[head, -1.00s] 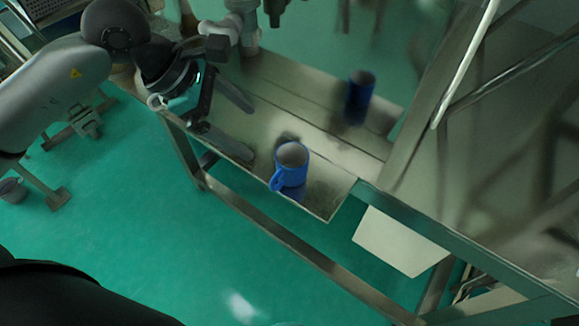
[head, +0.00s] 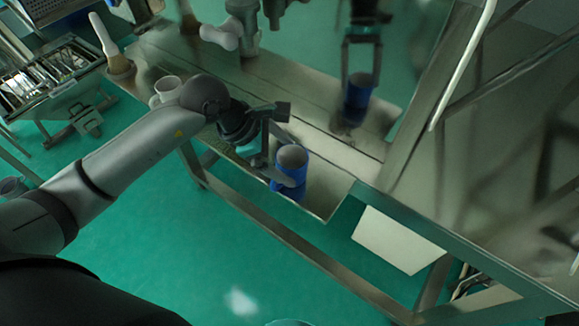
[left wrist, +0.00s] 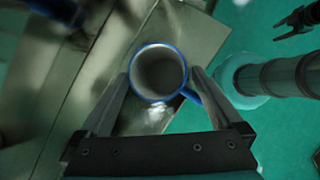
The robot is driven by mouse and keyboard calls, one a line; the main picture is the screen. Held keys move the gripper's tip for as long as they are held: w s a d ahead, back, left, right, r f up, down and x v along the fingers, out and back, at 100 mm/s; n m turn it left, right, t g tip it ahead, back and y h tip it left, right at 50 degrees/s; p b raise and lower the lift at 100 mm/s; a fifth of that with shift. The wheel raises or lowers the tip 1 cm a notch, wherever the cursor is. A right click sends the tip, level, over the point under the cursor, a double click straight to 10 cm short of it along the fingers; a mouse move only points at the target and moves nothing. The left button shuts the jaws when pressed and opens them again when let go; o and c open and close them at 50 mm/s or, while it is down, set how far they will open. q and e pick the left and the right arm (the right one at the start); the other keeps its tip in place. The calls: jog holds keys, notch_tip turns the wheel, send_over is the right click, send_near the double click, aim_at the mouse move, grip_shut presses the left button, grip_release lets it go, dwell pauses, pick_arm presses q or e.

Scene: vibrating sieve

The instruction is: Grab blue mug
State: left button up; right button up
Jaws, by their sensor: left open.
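A blue mug (head: 291,174) with a pale inside stands upright near the front edge of the steel tabletop. In the left wrist view I look down into the mug (left wrist: 158,76), its handle toward the right finger. My left gripper (head: 277,156) is open at the mug, one finger on each side. In the left wrist view the gripper's fingertips (left wrist: 158,78) flank the mug; I cannot tell whether they touch it. A small dark forked shape (left wrist: 296,21) at the upper right may be my right gripper; its opening is unclear.
A white mug (head: 167,87) and a bowl with a pestle (head: 118,62) stand farther left. A blurred blue mug and gripper (head: 359,90) behind look like a reflection in shiny steel. A large steel frame (head: 470,150) stands at the right.

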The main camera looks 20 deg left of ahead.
pick_arm(q)
jog(key=shift+d+f, duration=0.2)
jog(key=shift+f, duration=0.1)
jog(key=shift+w, duration=0.1)
jog(key=c, duration=1.2)
jog(key=shift+r, duration=0.1)
